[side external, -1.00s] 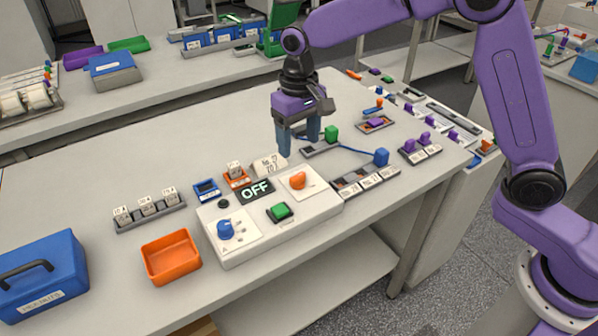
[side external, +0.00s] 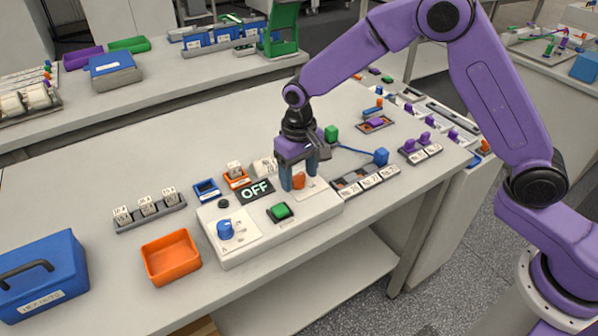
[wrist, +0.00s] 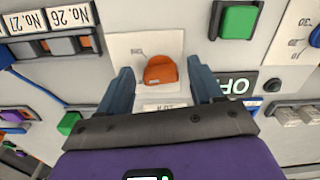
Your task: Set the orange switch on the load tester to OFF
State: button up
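The load tester (side external: 262,238) is a white box on the bench with a black OFF sign (side external: 257,190), a green button (side external: 280,211) and a blue knob (side external: 225,229). Its orange switch (side external: 299,181) sits on a white plate at the right end; it also shows in the wrist view (wrist: 160,70). Small marks on the plate are too small to read surely. My gripper (side external: 299,184) points down over the switch. Its blue fingers are open, one on each side of the switch, with gaps visible in the wrist view (wrist: 160,85).
An orange bin (side external: 171,258) and a blue toolbox (side external: 42,275) stand to the left. Labelled slots (side external: 366,181) and a blue cable (side external: 355,149) lie right of the tester. Small battery holders (side external: 150,209) sit behind.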

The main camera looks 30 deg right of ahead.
aim_at(300, 176)
jog(key=c, duration=0.9)
jog(key=shift+n, duration=0.3)
jog(key=shift+w+d+n, duration=0.1)
jog(key=shift+n, duration=2.8)
jog(key=shift+r, duration=0.1)
jog(key=o, duration=1.1)
notch_tip(300, 176, up, 17)
jog(key=shift+r, duration=0.2)
